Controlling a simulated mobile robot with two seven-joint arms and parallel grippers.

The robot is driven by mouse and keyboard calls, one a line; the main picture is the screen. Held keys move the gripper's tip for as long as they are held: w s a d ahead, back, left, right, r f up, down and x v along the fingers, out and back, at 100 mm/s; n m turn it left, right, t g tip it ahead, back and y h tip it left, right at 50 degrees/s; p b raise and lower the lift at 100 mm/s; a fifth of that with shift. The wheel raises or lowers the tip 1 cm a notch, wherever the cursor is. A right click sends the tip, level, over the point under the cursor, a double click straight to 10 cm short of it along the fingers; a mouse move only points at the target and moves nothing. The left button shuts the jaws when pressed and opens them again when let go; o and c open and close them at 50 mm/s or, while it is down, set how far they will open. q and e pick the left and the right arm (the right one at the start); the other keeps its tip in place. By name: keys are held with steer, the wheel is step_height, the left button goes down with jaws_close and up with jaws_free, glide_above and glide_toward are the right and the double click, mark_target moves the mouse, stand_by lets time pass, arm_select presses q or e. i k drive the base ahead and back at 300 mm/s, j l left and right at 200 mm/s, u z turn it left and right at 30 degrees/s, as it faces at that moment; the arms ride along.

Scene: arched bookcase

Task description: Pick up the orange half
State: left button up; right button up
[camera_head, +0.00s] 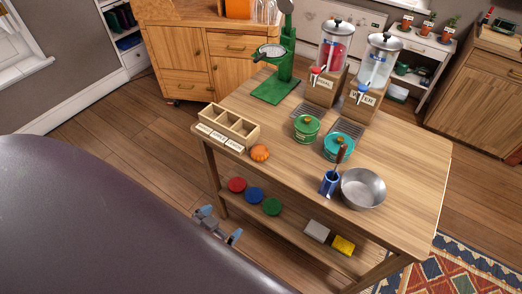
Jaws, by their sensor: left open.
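The orange half (260,153) sits on the wooden table top (290,177), near its front left edge. It lies just right of a wooden compartment box and looks rounded side up. My left gripper (220,235) is open and empty, with its two blue-grey fingertips apart. It is low in front of the table, below and to the left of the orange half, and well apart from it. A large dark part of my own body covers the lower left. My right gripper does not show.
On the table are the labelled compartment box (239,129), green juicer (277,87), green pot (306,129), teal pot (338,147), blue holder (329,184), metal bowl (363,188) and two dispensers (329,71). The lower shelf (292,229) holds coloured lids and sponges.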

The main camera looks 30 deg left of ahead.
mark_target(259, 152)
steer(key=l+u, duration=0.4)
steer(key=k+l+u, duration=0.1)
steer(key=u, duration=0.25)
steer(key=k+l+u, duration=0.15)
steer(key=l+u, duration=0.25)
